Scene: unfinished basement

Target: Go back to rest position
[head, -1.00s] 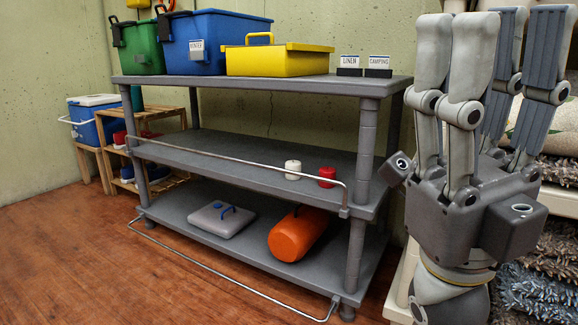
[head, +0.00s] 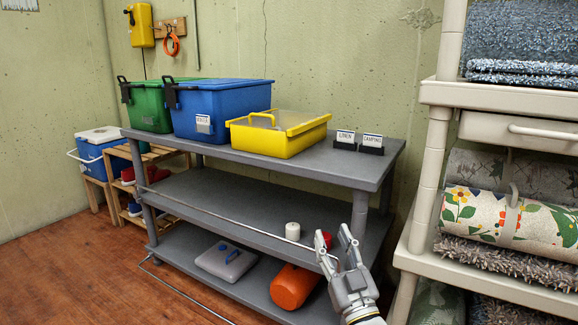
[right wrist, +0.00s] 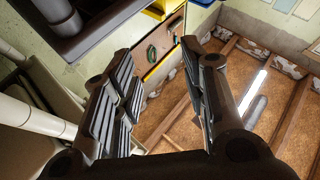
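My right gripper (head: 334,238) stands upright at the lower middle of the head view, in front of the right end of the grey shelf unit (head: 348,165). Its fingers are spread apart with nothing between them. The right wrist view also shows this gripper (right wrist: 158,55) open and empty. It partly hides a red candle-like item (head: 325,238) on the middle shelf. My left gripper is in neither view.
The shelf unit holds green (head: 150,108), blue (head: 222,112) and yellow (head: 280,135) bins on top. A white cylinder (head: 292,231) and an orange container (head: 292,287) are lower. A beige rack (head: 431,175) with rugs stands right. The wooden floor (head: 60,275) at left is clear.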

